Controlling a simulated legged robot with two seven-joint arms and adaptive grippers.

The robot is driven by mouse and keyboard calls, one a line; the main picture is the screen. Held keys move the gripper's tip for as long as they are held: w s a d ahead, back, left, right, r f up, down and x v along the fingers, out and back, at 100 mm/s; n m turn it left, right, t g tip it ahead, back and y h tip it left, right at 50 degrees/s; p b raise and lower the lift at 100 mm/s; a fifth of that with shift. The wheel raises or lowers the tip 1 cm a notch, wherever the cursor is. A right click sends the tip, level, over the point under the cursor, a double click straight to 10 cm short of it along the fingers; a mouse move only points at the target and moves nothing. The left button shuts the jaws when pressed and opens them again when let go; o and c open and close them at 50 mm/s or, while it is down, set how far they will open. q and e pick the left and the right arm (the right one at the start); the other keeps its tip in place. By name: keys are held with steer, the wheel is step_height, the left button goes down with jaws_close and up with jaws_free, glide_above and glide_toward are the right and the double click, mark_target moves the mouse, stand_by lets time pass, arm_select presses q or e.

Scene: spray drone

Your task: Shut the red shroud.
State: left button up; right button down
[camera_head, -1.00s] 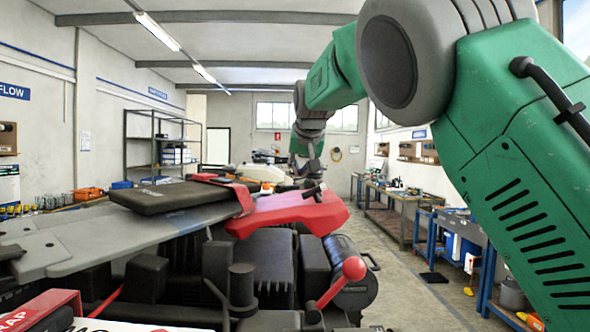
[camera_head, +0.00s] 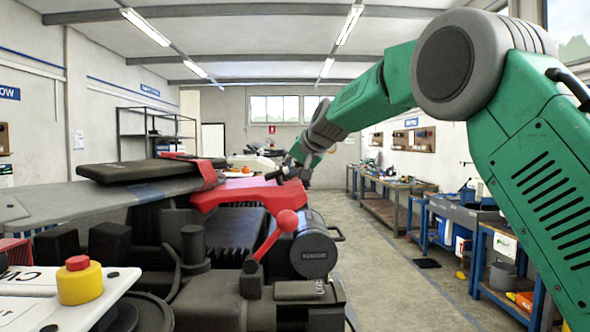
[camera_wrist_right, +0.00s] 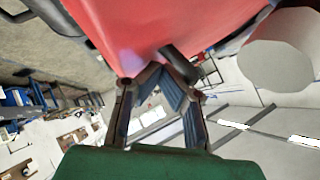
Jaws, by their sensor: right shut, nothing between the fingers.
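The red shroud (camera_head: 243,193) is on the machine in the middle of the head view, over a dark finned block. Its front edge stands clear above the dark parts under it. My right gripper (camera_head: 284,174) is at the shroud's far right end, small and partly dark against it. In the right wrist view, the red shroud (camera_wrist_right: 165,22) fills the top, and my right gripper (camera_wrist_right: 158,80) is shut with its tips close under its edge, beside a dark handle-like part (camera_wrist_right: 181,64). Whether the tips touch is unclear. My left gripper is not in view.
A black pad (camera_head: 135,171) lies on the grey wing-like panel (camera_head: 75,201). A yellow-and-red button (camera_head: 79,280) is at the lower left.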

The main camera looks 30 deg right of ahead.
steer(key=f, duration=0.1)
steer(key=f+b, duration=0.1)
steer(key=f, duration=0.1)
steer(key=w+d+f+b, duration=0.1)
steer(key=f, duration=0.1)
steer(key=shift+f, duration=0.15)
steer(key=shift+a+f, duration=0.15)
steer(key=shift+f, duration=0.25)
steer(key=shift+r, duration=0.1)
